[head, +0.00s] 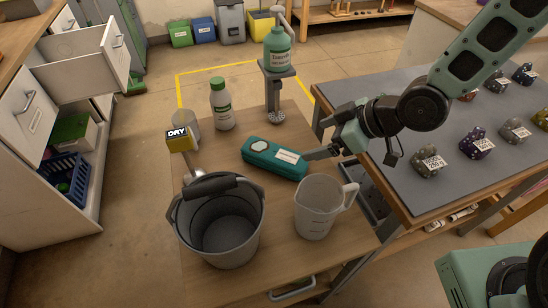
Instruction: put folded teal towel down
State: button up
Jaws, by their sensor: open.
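The folded teal towel (262,153) lies flat on the wooden work surface (215,155), a white label on its top. My gripper (308,156) is at the towel's right end, reaching in from the right. Its jaws are open. The fingers look very close to the towel's end; I cannot tell whether they touch it.
A grey bucket (220,225) and a clear measuring jug (318,208) stand in front of the towel. A grey-topped table (435,180) with several small labelled items is at right.

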aim_at(278, 153)
jog(key=x, duration=1.1)
jog(key=shift+p+x, duration=0.35)
jog(key=shift+x, duration=2.35)
jog(key=shift+s+d+f, duration=0.1)
jog(key=shift+s, duration=0.05)
jog(key=shift+c, duration=0.4)
jog(key=c, duration=1.1)
jog(key=shift+c, duration=0.2)
